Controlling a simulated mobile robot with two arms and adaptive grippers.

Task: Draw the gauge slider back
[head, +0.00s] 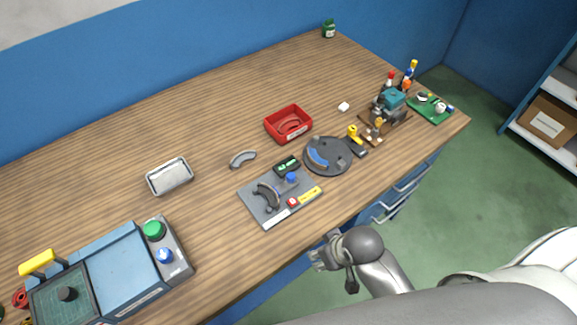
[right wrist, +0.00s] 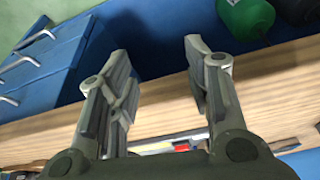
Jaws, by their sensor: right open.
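A grey gauge plate (head: 256,212) lies on the wooden bench. It carries a dark curved piece (head: 267,194), a black unit with a green display (head: 288,166), a blue knob (head: 291,178), and a red block (head: 293,202) beside a yellow bar (head: 311,194). I cannot tell for sure which of these is the slider. My right gripper (head: 318,258) is open and empty, off the bench's front edge and apart from the plate. In the right wrist view, its two fingers (right wrist: 161,85) stand wide apart; a small red piece (right wrist: 181,147) shows low between them. My left gripper is not in view.
A round dark fixture (head: 339,167) sits right of the plate. A red tray (head: 276,130), a loose grey arc (head: 242,159) and a metal tray (head: 170,188) lie behind. A blue machine with buttons (head: 120,262) stands at left. Blue drawers (head: 375,213) are below the bench.

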